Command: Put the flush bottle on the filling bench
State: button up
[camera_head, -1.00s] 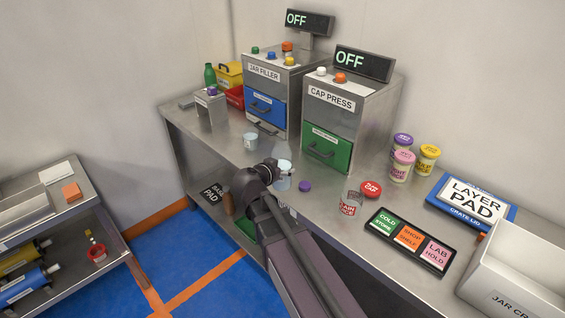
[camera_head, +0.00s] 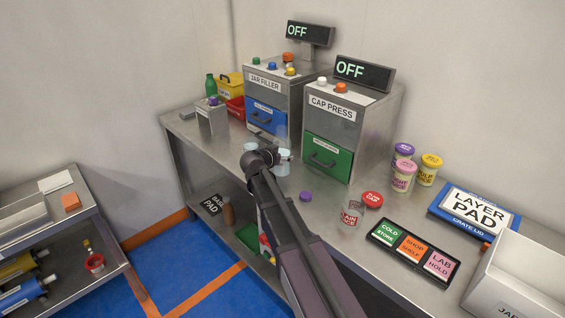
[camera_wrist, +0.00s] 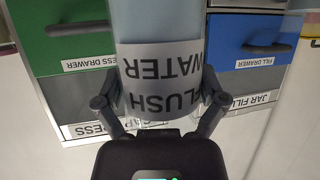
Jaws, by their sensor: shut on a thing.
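The flush bottle (camera_wrist: 165,28) is a pale blue, translucent bottle with a white FLUSH WATER label, upside down in the wrist view. My gripper (camera_wrist: 160,100) is shut on it, one finger on each side. In the head view, my gripper (camera_head: 262,158) is over the filling bench (camera_head: 330,200), in front of the machines. The bottle (camera_head: 284,156) shows only partly beside it there. I cannot tell whether its base touches the steel top.
The jar filler (camera_head: 268,85) with a blue drawer and the cap press (camera_head: 340,115) with a green drawer stand behind my gripper. A purple cap (camera_head: 305,197), a clear jar (camera_head: 350,217) and a label tray (camera_head: 411,250) lie to the right. A side shelf (camera_head: 90,220) stands left.

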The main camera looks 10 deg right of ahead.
dwell(0.3)
jog(key=shift+w+d, duration=0.1)
jog(key=shift+w, duration=0.45)
jog(key=shift+w+f+b, duration=0.2)
jog(key=shift+f+b, duration=0.1)
jog(key=shift+s+f+b, duration=0.1)
jog(key=shift+f+b, duration=1.4)
jog(key=shift+f, duration=0.05)
jog(key=shift+d+f, duration=0.1)
jog(key=o, duration=1)
